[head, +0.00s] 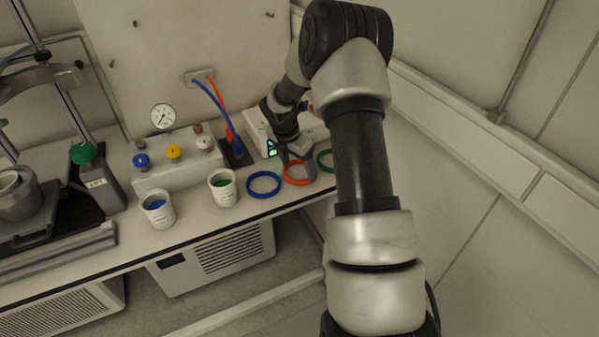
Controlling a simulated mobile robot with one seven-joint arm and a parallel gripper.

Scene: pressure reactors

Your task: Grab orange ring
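The orange ring (291,180) lies flat on the bench top, between a blue ring (264,193) on its left and a green ring (321,161) on its right. My gripper (297,164) is over the orange ring and points down at it. Its fingers cover part of the ring's far and right side. I cannot tell whether the fingers touch the ring or how far apart they are. My arm hides part of the green ring.
Two white cups, one with blue (160,218) and one with green (224,197) inside, stand left of the rings. A valve block (173,172) with coloured knobs and a white device (257,133) stand behind. The bench front edge (250,217) is close to the rings.

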